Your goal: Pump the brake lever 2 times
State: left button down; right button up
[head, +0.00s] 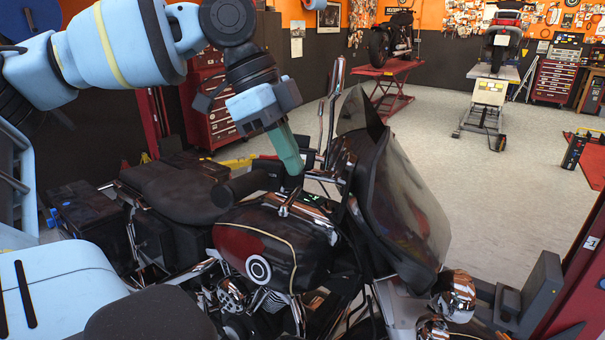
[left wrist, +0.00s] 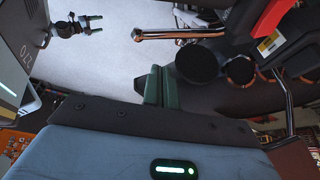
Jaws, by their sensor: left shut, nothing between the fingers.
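The motorcycle (head: 280,240) stands in front of me, its front to the right. My left gripper (head: 292,165) comes down from the upper left, its green fingers beside the handlebar area. In the left wrist view its fingers (left wrist: 160,86) are together with nothing between them. A chrome bar with a rounded end, which looks like the brake lever (left wrist: 180,34), lies beyond the fingertips, apart from them in the picture. A round black end, seemingly the handgrip (left wrist: 197,63), is close to the fingertips. The lever is not clear in the head view. My right gripper does not show.
The windshield (head: 405,205) and a tall chrome-backed mirror (head: 332,115) rise right of my gripper. The seat (head: 170,185) is to the left. A red tool cabinet (head: 210,110) and two lifts with motorcycles stand behind. The pale floor beyond is mostly clear.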

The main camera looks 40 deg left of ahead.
pick_arm(q)
jog(key=v, duration=0.6)
jog(key=shift+s+a+r, duration=0.15)
jog(key=shift+s+a, duration=0.1)
jog(key=shift+a, duration=0.25)
dwell(0.3)
